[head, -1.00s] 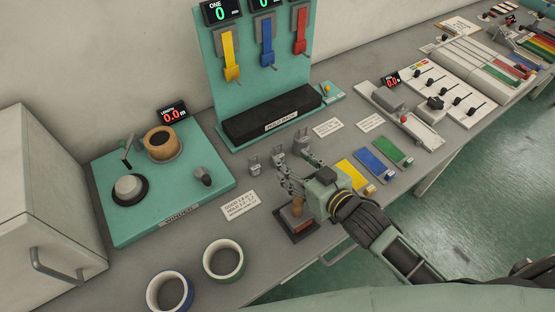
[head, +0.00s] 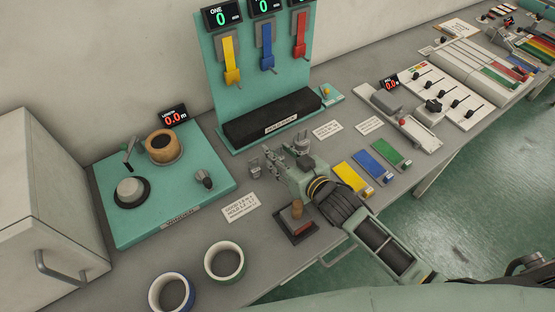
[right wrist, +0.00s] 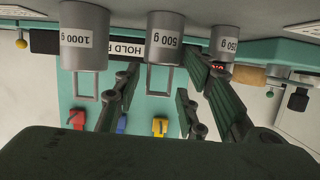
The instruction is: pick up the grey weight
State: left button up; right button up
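Three grey hooked weights stand in a row, filling the top of the upside-down right wrist view: one marked 1000 g (right wrist: 84,38), one marked 500 g (right wrist: 165,38) and a smaller one (right wrist: 234,38) with a partly covered label. In the head view the small weight (head: 254,165) is left of my right gripper (head: 279,156) and the large one (head: 302,143) is just beyond it. The middle weight is mostly hidden there by the gripper. My right gripper is open, its fingers spread around the line of the 500 g weight. I cannot tell whether they touch it. My left gripper is out of view.
A black pad (head: 272,118) lies behind the weights below hanging yellow, blue and red straps. A teal winding board (head: 200,200) is at left. A wooden-handled block (head: 297,215) stands in front, and coloured cards (head: 350,177) lie to the right.

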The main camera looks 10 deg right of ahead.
grip_shut()
jog(key=shift+r, duration=0.1)
dwell(0.3)
jog(key=shift+w+r, duration=0.1)
jog(key=shift+r, duration=0.25)
notch_tip(320, 180, up, 4)
jog(key=shift+f+b, duration=0.2)
jog(key=shift+b, duration=0.2)
jog(key=s+d+r+b, duration=0.2)
jog(key=d+r, duration=0.4)
jog(key=d, duration=0.5)
jog(key=shift+d+r, duration=0.25)
jog(key=shift+r, duration=0.1)
